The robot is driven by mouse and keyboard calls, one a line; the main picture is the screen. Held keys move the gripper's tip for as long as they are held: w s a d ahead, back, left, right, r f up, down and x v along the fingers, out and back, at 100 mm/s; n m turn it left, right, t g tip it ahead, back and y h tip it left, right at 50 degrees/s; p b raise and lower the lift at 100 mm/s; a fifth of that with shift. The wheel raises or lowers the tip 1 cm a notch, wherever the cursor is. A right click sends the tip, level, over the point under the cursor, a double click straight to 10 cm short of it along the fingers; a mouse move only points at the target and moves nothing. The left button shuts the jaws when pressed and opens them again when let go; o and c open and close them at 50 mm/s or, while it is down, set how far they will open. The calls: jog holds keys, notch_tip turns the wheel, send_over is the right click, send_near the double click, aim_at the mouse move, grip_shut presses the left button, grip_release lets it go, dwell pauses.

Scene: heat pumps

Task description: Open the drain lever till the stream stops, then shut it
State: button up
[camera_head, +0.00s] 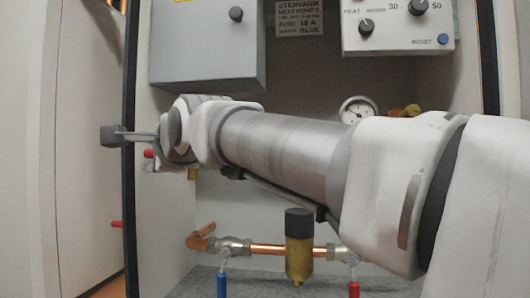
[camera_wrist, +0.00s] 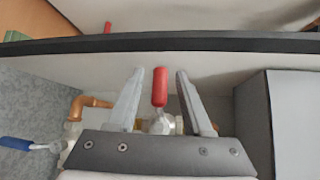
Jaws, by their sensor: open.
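In the wrist view my gripper (camera_wrist: 158,75) is open, with one finger on each side of a red-handled lever (camera_wrist: 160,87). The handle stands between the fingers with a gap on both sides. Its metallic valve body (camera_wrist: 160,125) is partly hidden by the gripper's base. No label shows which lever is the drain lever. I see no stream in either view. A dial gauge (camera_head: 358,110) is partly hidden behind my arm.
Below my arm, a copper pipe (camera_head: 268,249) carries a blue lever (camera_head: 222,285), a brass filter (camera_head: 299,258) and a red lever (camera_head: 354,288). Another red handle (camera_head: 117,224) shows left of the black cabinet edge (camera_head: 130,200). A grey box (camera_head: 208,45) and control panel (camera_head: 398,22) are above.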

grip_shut()
jog(key=shift+h+p, duration=0.3)
jog(key=shift+p, duration=0.05)
jog(key=f+n+g+h+p, duration=0.1)
jog(key=n+p, duration=0.1)
jog(key=p, duration=0.1)
jog(key=shift+d+h+p, duration=0.1)
jog(key=shift+h+p, duration=0.3)
jog(key=shift+s+d+f+n+g+h+p, duration=0.1)
jog(key=shift+d+f+n+g+h+p, duration=0.65)
jog(key=shift+h+p, duration=0.95)
jog(key=shift+s+d+f+n+g+h+p, duration=0.15)
jog(key=shift+d+f+n+h+p, duration=0.35)
jog(key=shift+n+h+p, duration=0.9)
jog(key=shift+w+d+f+n+g+h+p, duration=0.1)
jog(key=shift+d+f+n+g+h+p, duration=0.5)
jog(key=shift+h+p, duration=1.4)
jog(key=shift+d, duration=0.1)
